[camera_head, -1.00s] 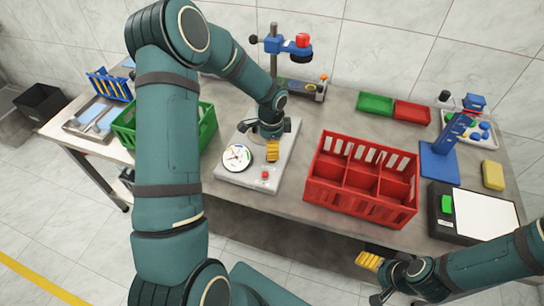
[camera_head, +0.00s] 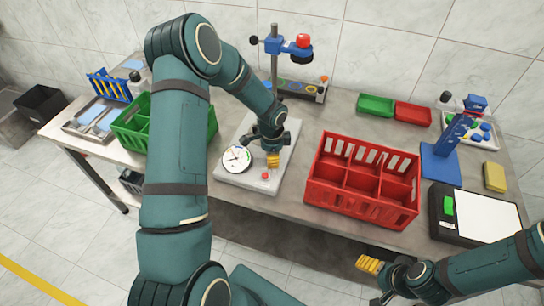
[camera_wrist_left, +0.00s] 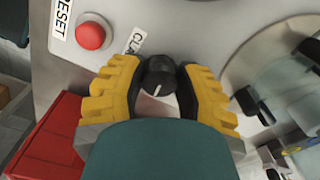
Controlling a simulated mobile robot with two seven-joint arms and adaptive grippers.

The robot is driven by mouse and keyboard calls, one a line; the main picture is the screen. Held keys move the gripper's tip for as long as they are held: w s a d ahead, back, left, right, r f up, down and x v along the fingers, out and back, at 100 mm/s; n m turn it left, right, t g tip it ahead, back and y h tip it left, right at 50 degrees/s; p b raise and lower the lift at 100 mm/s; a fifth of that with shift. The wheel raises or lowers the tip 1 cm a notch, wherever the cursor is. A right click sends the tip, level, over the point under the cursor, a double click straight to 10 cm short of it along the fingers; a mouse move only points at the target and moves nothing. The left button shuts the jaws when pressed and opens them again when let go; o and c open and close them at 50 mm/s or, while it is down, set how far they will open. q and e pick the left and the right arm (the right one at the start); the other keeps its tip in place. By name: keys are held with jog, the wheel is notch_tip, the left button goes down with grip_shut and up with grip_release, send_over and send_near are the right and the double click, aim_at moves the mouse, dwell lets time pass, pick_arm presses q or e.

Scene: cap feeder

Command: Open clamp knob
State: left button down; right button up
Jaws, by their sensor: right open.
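The clamp knob (camera_wrist_left: 160,75) is small, black and round with a white mark. It sits on the grey panel (camera_wrist_left: 220,25) beside a partly covered label starting "CLA". My left gripper (camera_wrist_left: 162,72) has its yellow fingers with dark pads on both sides of the knob, seemingly touching it. In the head view my left gripper (camera_head: 273,160) is low over the light grey base plate (camera_head: 250,184), and the knob is hidden there. My right gripper (camera_head: 367,281) is open and empty in front of the table's front edge.
A red button (camera_wrist_left: 91,36) marked RESET is close to the left fingers. A round dial (camera_head: 237,158) lies left of the gripper. A red divided crate (camera_head: 362,205) stands to the right, a green crate (camera_head: 135,140) to the left. A stand (camera_head: 274,60) rises behind.

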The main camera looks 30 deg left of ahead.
pick_arm(q)
jog(key=shift+n, duration=0.3)
jog(key=n+b, duration=0.2)
jog(key=n, duration=0.1)
jog(key=shift+f+n, duration=0.1)
jog(key=shift+n, duration=0.2)
jog(key=n+b, duration=0.1)
jog(key=n, duration=0.2)
jog(key=shift+n, duration=0.3)
jog(key=n+b, duration=0.1)
jog(key=n, duration=0.2)
jog(key=shift+n, duration=2.3)
jog(key=c, duration=0.6)
grip_release()
jog(key=shift+o, duration=0.2)
